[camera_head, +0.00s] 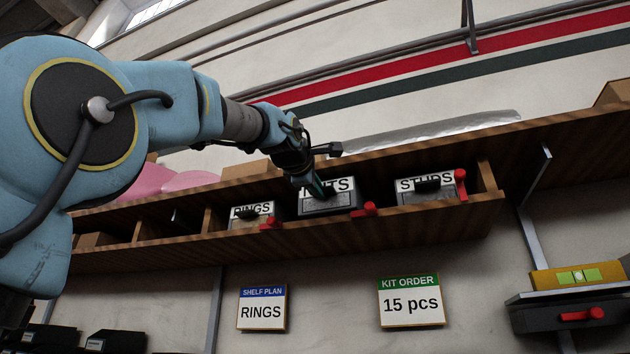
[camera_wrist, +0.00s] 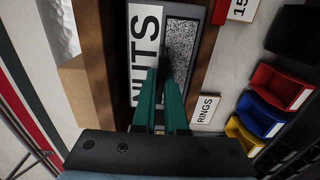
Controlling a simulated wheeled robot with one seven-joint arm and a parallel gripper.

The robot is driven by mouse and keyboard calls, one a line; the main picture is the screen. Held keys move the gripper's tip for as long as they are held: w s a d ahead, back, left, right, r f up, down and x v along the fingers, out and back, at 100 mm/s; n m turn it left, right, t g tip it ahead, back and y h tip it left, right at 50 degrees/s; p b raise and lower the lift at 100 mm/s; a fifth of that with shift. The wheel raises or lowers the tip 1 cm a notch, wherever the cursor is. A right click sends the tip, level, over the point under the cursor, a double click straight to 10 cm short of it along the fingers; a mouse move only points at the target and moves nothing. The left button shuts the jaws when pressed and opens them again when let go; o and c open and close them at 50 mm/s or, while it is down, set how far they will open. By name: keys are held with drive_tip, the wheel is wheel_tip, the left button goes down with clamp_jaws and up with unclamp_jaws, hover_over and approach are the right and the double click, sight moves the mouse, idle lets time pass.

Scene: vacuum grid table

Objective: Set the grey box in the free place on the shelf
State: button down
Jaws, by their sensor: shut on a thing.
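A grey box labelled NUTS (camera_head: 340,204) is at the shelf (camera_head: 420,216), between a box labelled RINGS (camera_head: 252,213) and a box labelled STUDS (camera_head: 436,190). In the wrist view the NUTS box (camera_wrist: 182,45) shows its white label and speckled grey face. My gripper (camera_head: 318,190) is shut on the NUTS box from the front; its green fingers (camera_wrist: 162,85) are close together and cover part of the label. The grasped part is hidden. I cannot tell whether the box rests on the shelf floor. An open-looking compartment (camera_head: 182,226) lies left of RINGS.
Red pieces (camera_head: 368,208) stand along the shelf front. Below are a SHELF PLAN sign (camera_head: 262,308) reading RINGS and a KIT ORDER sign (camera_head: 411,301) reading 15 pcs. A pink object (camera_head: 165,181) and a silvery roll (camera_head: 430,131) lie above. Coloured bins (camera_wrist: 283,88) show in the wrist view.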

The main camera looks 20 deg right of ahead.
sight(325, 214)
drive_tip(key=shift+p+x, duration=1.35)
drive_tip(key=shift+x, duration=0.9)
drive_tip(key=shift+s, duration=0.1)
drive_tip(key=c, duration=0.9)
unclamp_jaws()
drive_tip(key=shift+f, duration=0.25)
drive_tip(key=b+v, duration=0.5)
drive_tip(key=v, duration=0.5)
drive_tip(key=shift+s+a+b, duration=0.25)
drive_tip(key=shift+a+b, duration=0.05)
drive_tip(key=shift+b, duration=0.1)
